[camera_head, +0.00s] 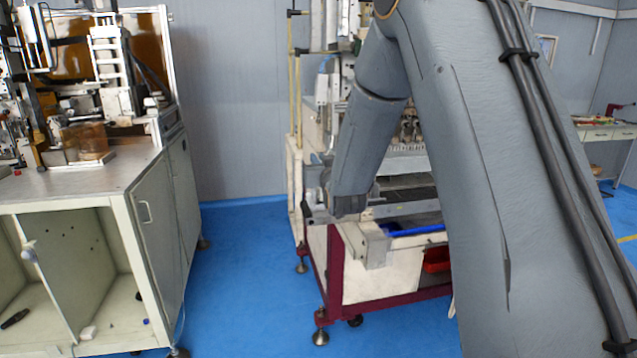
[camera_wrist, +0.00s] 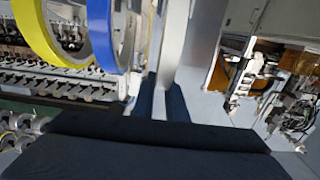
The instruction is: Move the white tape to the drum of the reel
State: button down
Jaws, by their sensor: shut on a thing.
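My gripper (camera_wrist: 160,88) shows in the wrist view as two dark fingers above a broad dark body. It is shut on a pale white strip, which looks like the white tape (camera_wrist: 174,40) seen edge-on. The strip stands nearly upright between the fingers and runs past the top edge. In the head view my arm reaches down to the front of the machine, and the held tape cannot be made out there. A yellow ring (camera_wrist: 38,38) and a blue ring (camera_wrist: 101,30) hang at upper left of the wrist view, apart from my fingers. I cannot pick out the reel's drum for certain.
The machine (camera_head: 385,275) with a dark red base frame stands behind my arm. A blue tray (camera_head: 412,230) and a red bin (camera_head: 437,258) sit in it. A workbench with equipment (camera_head: 95,180) stands at left. Blue floor (camera_head: 245,270) between them is clear.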

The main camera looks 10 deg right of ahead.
jog(key=shift+r+p, duration=1.75)
jog(key=shift+r, duration=1.95)
